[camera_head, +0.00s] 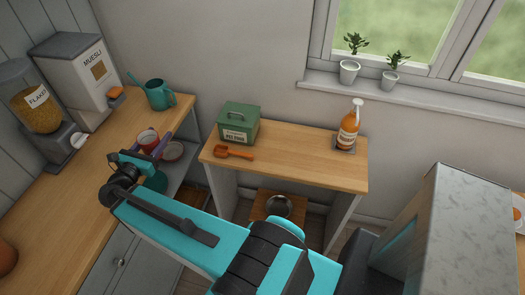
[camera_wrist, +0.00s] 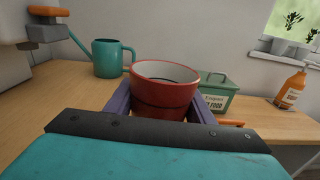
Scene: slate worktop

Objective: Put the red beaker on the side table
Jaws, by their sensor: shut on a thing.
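The red beaker (camera_head: 147,137) with a pale inside is upright between the purple fingers of my gripper (camera_head: 156,145), near the right edge of the left worktop. In the wrist view the red beaker (camera_wrist: 164,98) fills the middle, with a finger of my gripper (camera_wrist: 163,106) on each side, shut on it. Its base is hidden, so I cannot tell whether it touches the worktop. The side table (camera_head: 290,150) is a wooden-topped table against the wall, right of my gripper and apart from it.
A teal watering can (camera_head: 158,94) and cereal dispensers (camera_head: 42,105) stand on the worktop (camera_head: 75,190).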

